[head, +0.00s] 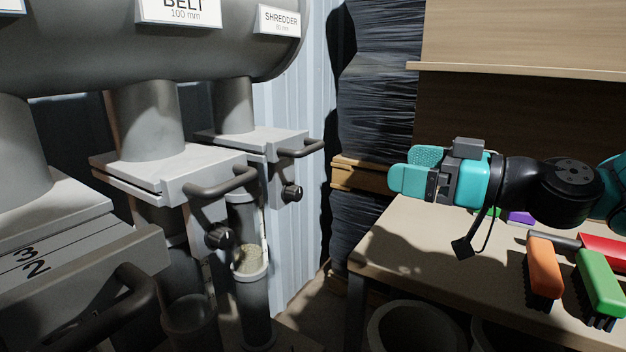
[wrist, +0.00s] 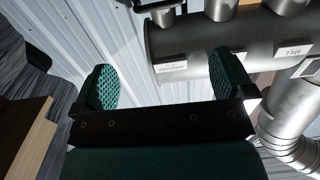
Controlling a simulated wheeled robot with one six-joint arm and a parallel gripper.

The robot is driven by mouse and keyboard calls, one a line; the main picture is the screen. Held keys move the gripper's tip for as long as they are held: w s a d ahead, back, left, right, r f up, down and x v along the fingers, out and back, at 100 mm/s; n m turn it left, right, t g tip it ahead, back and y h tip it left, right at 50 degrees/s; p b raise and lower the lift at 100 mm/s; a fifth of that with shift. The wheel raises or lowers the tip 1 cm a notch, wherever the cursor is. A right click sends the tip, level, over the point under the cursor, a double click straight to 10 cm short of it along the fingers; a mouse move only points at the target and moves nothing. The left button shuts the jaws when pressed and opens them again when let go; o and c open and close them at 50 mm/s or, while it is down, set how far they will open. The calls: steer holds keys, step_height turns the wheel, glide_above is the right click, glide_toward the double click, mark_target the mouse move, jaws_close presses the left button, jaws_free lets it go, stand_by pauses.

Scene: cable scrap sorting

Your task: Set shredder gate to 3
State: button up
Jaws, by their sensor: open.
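The shredder gate (head: 262,139) is a grey slide plate under the pipe labelled SHREDDER (head: 279,20), at the back of the row in the head view. Its dark handle (head: 301,149) and a black knob (head: 292,192) stick out on its right side. No scale number is readable on it. My teal gripper (head: 408,170) is over the table at the right, well apart from the gate's handle. In the wrist view my gripper (wrist: 160,85) has its two fingers spread with nothing between them. The wrist view shows the large pipe and its labels beyond the fingers.
The gate under the BELT sign (head: 180,10) and a nearer gate with a "3" and "2" scale (head: 30,259) stand left of the shredder gate. The table (head: 400,255) carries orange (head: 545,270) and green (head: 600,285) brushes. Wrapped pallets (head: 375,90) stand behind.

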steer(key=p, duration=1.1)
glide_toward(315, 149)
steer(key=x, duration=0.9)
steer(key=shift+w+a+r, duration=0.1)
steer(key=shift+w+a, duration=0.05)
steer(key=shift+a, duration=0.1)
steer(key=shift+w+a, duration=0.35)
steer(key=shift+a, duration=0.1)
